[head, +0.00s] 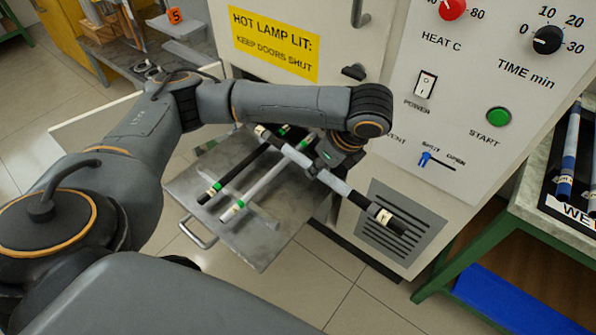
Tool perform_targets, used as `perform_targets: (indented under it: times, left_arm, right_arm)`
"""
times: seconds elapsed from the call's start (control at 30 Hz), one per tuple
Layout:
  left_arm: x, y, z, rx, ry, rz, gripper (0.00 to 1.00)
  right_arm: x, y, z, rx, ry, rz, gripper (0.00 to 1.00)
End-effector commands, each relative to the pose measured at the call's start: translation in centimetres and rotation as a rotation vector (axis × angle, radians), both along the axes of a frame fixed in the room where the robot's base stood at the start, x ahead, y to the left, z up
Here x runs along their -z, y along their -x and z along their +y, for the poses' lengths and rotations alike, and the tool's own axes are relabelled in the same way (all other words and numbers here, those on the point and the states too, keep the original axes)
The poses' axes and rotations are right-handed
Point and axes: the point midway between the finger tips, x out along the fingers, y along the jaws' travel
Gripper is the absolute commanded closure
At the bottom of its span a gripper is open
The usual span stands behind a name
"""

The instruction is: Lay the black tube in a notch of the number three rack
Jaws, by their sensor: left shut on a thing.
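My left gripper (328,160) is shut on a black tube (362,200) in front of the oven. The tube slants down to the right, with a cream band near each end and pale, shiny-looking stretches along its middle. It passes above the grey metal tray. Another dark tube with green bands (238,177) and a pale grey tube with green bands (262,186) lie on the tray. No rack marked three can be made out. My right gripper is not in view.
The metal tray (262,250) sticks out before the white oven (465,85) with its knobs. Blue-banded tubes (567,160) lie at a "WET" label on the right bench (520,205). An orange tag marked 5 (175,16) stands at the back left. Tiled floor is open below.

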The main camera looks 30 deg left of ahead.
Motion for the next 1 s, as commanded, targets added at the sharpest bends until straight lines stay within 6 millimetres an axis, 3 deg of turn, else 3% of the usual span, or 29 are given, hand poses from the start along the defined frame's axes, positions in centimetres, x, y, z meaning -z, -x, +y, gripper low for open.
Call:
perform_targets:
  times: [0.03, 0.1, 0.33, 0.6, 0.8, 1.0]
  left_arm:
    - [2.2, -0.3, 0.7, 0.097, 0.002, 0.002, 1.00]
    - [3.5, -1.0, 1.4, 0.249, 0.001, 0.002, 1.00]
    - [7.8, -3.2, 4.4, 0.722, -0.001, 0.002, 1.00]
    - [11.9, -5.2, 8.1, 1.207, 0.000, 0.002, 1.00]
    - [13.1, -6.1, 9.8, 1.419, -0.001, 0.001, 1.00]
    - [14.4, -6.3, 10.3, 1.491, 0.001, 0.003, 1.00]
  right_arm:
    - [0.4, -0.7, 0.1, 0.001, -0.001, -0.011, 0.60]
    - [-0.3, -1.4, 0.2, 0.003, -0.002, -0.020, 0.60]
    - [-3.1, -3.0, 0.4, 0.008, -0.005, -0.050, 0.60]
    - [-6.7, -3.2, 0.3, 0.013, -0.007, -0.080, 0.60]
    - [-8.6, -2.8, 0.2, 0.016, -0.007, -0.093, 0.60]
    - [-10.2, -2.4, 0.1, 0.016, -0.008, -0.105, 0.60]
